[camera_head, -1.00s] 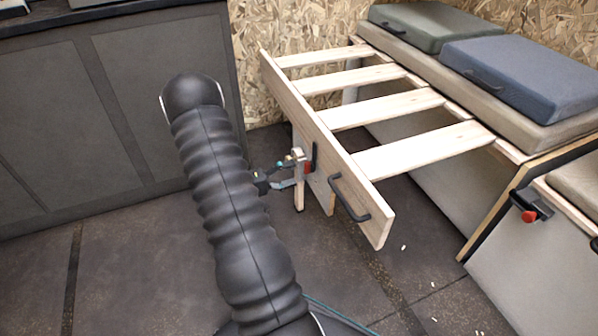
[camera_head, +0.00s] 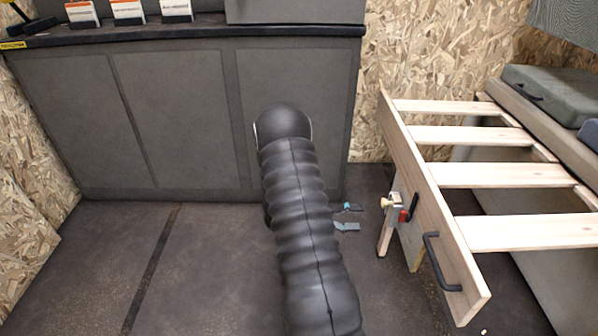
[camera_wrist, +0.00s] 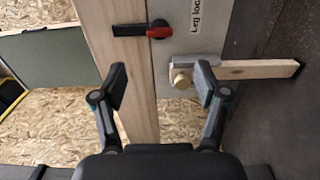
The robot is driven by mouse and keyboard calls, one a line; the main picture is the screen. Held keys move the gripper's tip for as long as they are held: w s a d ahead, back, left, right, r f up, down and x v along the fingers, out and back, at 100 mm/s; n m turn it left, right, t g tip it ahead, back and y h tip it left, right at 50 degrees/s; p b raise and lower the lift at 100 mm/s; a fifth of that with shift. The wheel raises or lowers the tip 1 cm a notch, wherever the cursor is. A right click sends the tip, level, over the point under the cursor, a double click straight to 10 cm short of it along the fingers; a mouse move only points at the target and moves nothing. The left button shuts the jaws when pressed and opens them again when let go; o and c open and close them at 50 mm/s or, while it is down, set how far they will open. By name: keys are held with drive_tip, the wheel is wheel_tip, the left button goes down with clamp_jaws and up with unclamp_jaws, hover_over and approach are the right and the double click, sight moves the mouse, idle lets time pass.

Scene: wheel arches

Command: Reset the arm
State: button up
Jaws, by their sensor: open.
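My gripper (camera_head: 347,217) shows in the head view just right of my black-sleeved arm, its fingers apart and empty, left of the wooden slatted frame. In the wrist view my gripper (camera_wrist: 162,88) is open, with the frame's plank and leg lock beyond it and no contact visible. The leg lock has a red and black lever (camera_wrist: 158,30), a pale round knob (camera_wrist: 181,78) and a metal plate with partly cut-off lettering. The lever (camera_head: 404,215) and knob (camera_head: 386,203) also show in the head view. My arm hides part of the gripper's wrist.
The slatted frame (camera_head: 440,215) extends at right, with a black handle (camera_head: 436,262) on its front board and a wooden leg (camera_head: 385,240) below. Cushions (camera_head: 548,92) lie behind it. A grey cabinet (camera_head: 180,115) stands along the back. The floor (camera_head: 220,270) at left is clear.

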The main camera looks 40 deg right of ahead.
drive_tip(key=s+a+f+n+y, duration=0.3)
drive_tip(key=s+f+n+y, duration=0.1)
drive_tip(key=s+a+r+y+p, duration=0.15)
drive_tip(key=a+r+y, duration=0.3)
drive_tip(key=a, duration=0.45)
drive_tip(key=w+a+r+n+t+y+p, duration=0.2)
drive_tip(key=a+r+t+y+p, duration=0.3)
drive_tip(key=a+r+t, duration=0.9)
drive_tip(key=s+a+r+p, duration=0.1)
drive_tip(key=a+r, duration=0.2)
drive_tip(key=r, duration=0.4)
drive_tip(key=s+a+r+n+t+p, duration=0.1)
drive_tip(key=s+a+r, duration=0.1)
drive_tip(key=r, duration=0.5)
drive_tip(key=s+a+r+t+y+p, duration=0.1)
drive_tip(key=a+r+p, duration=0.1)
drive_tip(key=a+r, duration=0.3)
drive_tip(key=shift+v, duration=1.15)
